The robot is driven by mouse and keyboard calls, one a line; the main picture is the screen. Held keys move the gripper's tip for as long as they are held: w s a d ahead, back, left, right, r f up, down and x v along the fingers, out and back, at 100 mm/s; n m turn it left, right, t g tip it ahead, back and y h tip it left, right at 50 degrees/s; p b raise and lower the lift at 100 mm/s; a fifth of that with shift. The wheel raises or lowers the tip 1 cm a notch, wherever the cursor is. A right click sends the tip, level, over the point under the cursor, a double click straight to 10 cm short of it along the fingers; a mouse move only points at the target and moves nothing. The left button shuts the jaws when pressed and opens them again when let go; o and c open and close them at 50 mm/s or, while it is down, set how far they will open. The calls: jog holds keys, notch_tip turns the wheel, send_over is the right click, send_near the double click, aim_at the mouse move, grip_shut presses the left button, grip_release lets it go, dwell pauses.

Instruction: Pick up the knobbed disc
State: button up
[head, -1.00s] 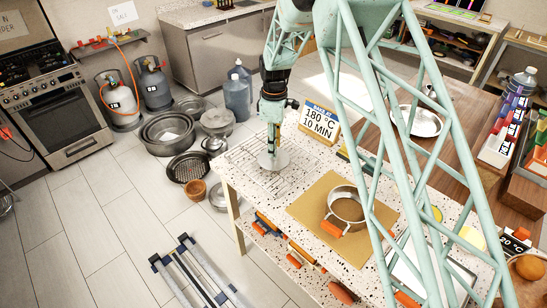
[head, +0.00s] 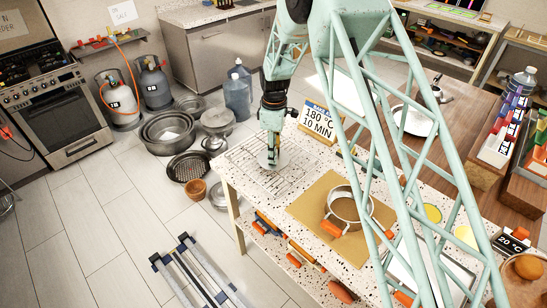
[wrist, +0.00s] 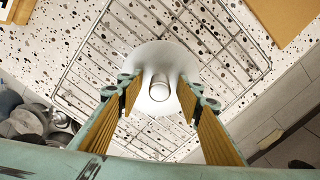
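The knobbed disc (wrist: 152,55) is a pale round plate with a shiny metal knob (wrist: 159,88) in its middle. It lies on a wire rack at the far left end of the speckled table, and also shows in the head view (head: 283,160). My gripper (wrist: 158,97) is over the disc, pointing down. Its two ribbed yellow-brown fingers are apart, one on each side of the knob, with a gap visible on both sides. In the head view my gripper (head: 272,157) hides part of the disc.
The wire rack (head: 245,158) lies on the speckled table (head: 228,178). A tan mat (head: 310,205) bears a metal pan (head: 345,207) to the right. A "180 °C 10 MIN" sign (head: 318,122) stands behind. Pots (head: 168,130) sit on the floor at left.

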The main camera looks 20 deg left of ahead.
jog(key=c, duration=0.9)
jog(key=shift+r, duration=0.15)
jog(key=shift+c, duration=0.2)
jog(key=shift+r, duration=1.55)
jog(key=shift+s+d+r, duration=0.1)
jog(key=s+d, duration=0.3)
jog(key=s, duration=0.1)
jog(key=s+d+r+b, duration=0.1)
jog(key=s+d, duration=0.2)
jog(key=s, duration=0.1)
jog(key=s+d+b, duration=0.1)
jog(key=s+d, duration=0.3)
jog(key=shift+s+r, duration=0.1)
jog(key=shift+r, duration=0.1)
